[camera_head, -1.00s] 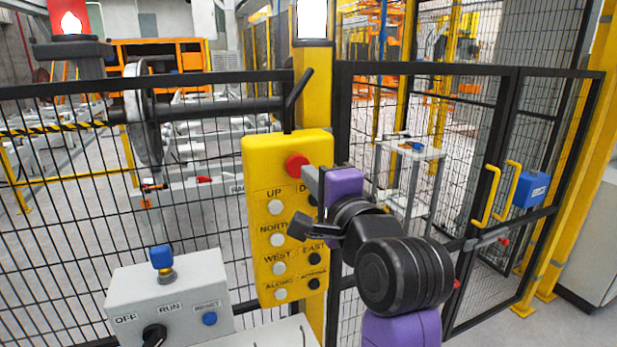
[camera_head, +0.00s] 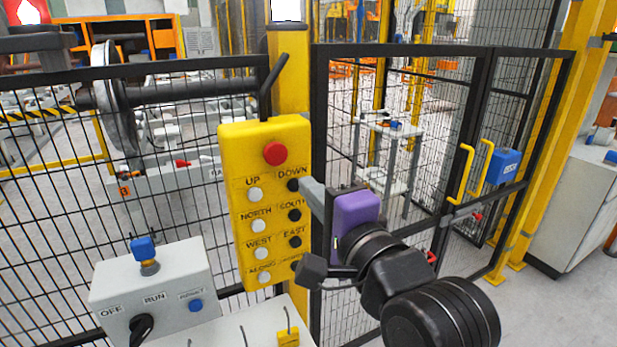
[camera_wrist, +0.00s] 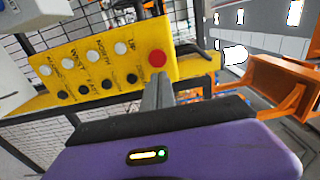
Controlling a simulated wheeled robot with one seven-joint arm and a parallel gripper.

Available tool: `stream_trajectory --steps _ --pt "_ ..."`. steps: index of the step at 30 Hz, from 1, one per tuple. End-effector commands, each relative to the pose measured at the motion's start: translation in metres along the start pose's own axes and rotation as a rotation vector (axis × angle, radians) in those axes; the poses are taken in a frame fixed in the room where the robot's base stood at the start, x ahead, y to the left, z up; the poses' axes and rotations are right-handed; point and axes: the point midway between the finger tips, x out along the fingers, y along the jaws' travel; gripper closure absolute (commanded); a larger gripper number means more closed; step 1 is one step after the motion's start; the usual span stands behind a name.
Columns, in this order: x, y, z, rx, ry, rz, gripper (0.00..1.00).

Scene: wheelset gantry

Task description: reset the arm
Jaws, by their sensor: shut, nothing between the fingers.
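My gripper (camera_head: 309,196) is at the right side of the yellow button pendant (camera_head: 243,203) in the head view, its grey fingers together and empty. The purple wrist body is behind the fingers, with my black arm links running down to the lower right. In the wrist view the shut fingers (camera_wrist: 157,92) point toward the pendant (camera_wrist: 78,62), near its red button (camera_wrist: 158,58). I cannot tell whether they touch the pendant. The fingers and wrist cover little of the pendant's labelled white and black buttons in the head view.
A grey control box (camera_head: 155,290) with a switch and blue buttons stands at the lower left. Black mesh fencing (camera_head: 50,220) runs behind the pendant. A gate with yellow handles (camera_head: 467,175) and a blue lock box (camera_head: 502,166) is at the right. Clear floor shows at the lower right.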

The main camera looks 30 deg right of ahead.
Motion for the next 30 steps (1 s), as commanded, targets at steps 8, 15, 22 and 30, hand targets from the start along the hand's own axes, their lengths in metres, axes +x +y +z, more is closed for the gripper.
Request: stream_trajectory --steps 8,15,22,30 --pt "-0.001 0.000 0.000 0.000 0.000 -0.002 1.00" --pt "-0.001 0.000 0.000 0.000 0.000 -0.001 1.00" --pt "-0.001 -0.009 -0.001 -0.085 0.005 -0.036 1.00" --pt "-0.011 -0.046 0.006 -0.435 0.053 -0.239 1.00"
